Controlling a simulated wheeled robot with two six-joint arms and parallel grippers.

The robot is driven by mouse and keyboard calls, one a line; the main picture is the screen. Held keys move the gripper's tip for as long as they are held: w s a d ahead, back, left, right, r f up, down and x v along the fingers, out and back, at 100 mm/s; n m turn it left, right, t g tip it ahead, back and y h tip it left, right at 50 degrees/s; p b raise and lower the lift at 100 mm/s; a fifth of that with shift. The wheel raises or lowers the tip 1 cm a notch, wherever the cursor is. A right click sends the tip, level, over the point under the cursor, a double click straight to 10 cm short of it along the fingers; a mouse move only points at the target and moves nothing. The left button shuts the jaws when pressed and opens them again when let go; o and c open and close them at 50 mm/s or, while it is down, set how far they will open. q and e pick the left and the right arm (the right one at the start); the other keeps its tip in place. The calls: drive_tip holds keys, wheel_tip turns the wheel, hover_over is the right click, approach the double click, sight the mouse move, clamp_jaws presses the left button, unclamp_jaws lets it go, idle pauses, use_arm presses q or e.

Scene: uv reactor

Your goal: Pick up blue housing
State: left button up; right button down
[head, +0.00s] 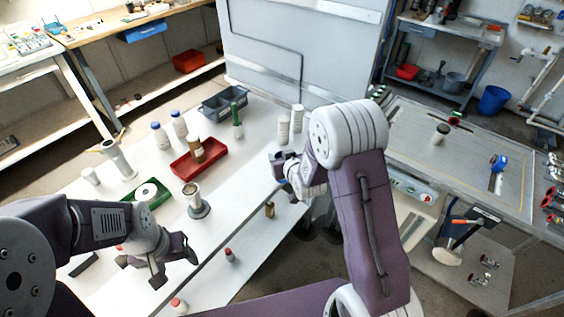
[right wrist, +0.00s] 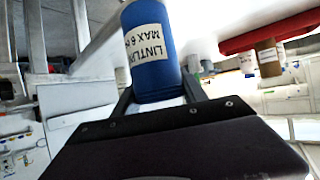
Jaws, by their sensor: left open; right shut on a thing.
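In the right wrist view, a blue cylinder with a cream printed label, the blue housing (right wrist: 151,62), stands between my right gripper's fingers. My right gripper (head: 284,168) is shut on it, at the right edge of the white table (head: 236,185) in the head view. There the housing is mostly hidden by the gripper and arm. My left gripper (head: 163,268) is open and empty over the front left of the table.
A red tray (head: 182,170) holds brown containers. A green tray (head: 134,197) with a white roll, a metal cup on a round base (head: 197,204), white bottles (head: 284,130) and a grey bin (head: 224,103) stand on the table. A right-hand bench (head: 460,175) has a blue part (head: 498,162).

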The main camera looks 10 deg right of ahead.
use_arm(q)
drive_tip(key=shift+w+r, duration=0.1)
drive_tip(key=shift+r+p, duration=0.7)
drive_tip(key=shift+p, duration=0.15)
use_arm(e)
drive_tip(key=s+d+r, duration=0.7)
drive_tip(key=d+r, duration=0.2)
drive_tip(key=r, duration=0.1)
drive_tip(key=shift+d+r, duration=0.2)
drive_tip(key=shift+r, duration=0.15)
